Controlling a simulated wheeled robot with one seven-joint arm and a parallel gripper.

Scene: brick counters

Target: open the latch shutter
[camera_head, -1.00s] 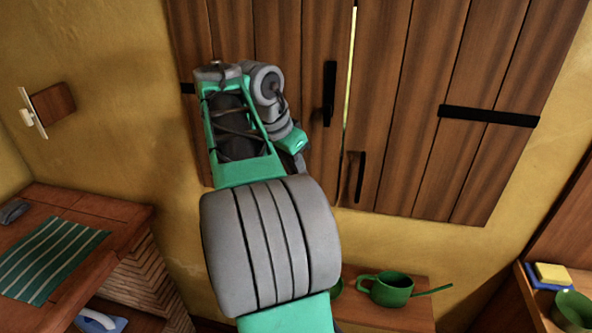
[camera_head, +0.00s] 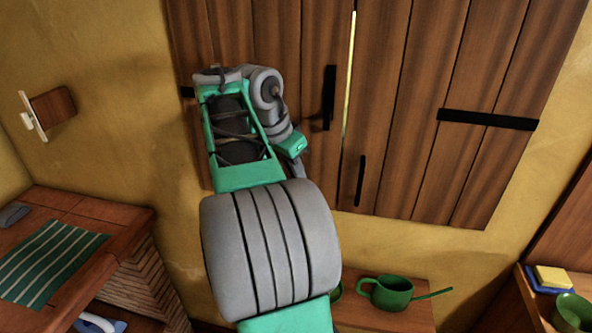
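The wooden shutter has a left leaf (camera_head: 281,35) and a right leaf (camera_head: 415,90), made of brown planks. A thin bright gap runs between them at the top, so they look closed or nearly so. A black upright bar with a small sideways foot (camera_head: 329,98) is on the left leaf beside the gap. A second black upright bar (camera_head: 360,181) is low on the right leaf. My gripper (camera_head: 297,166) is at the end of my green and grey arm, in front of the left leaf's lower part. Only a small grey part shows; its fingers cannot be made out.
A black strap (camera_head: 488,119) crosses the right leaf. Below, a green pot with a handle (camera_head: 391,292) stands on a small wooden shelf (camera_head: 408,318). A wooden counter with a striped cloth (camera_head: 50,262) is at left. A yellow block (camera_head: 553,276) lies at right.

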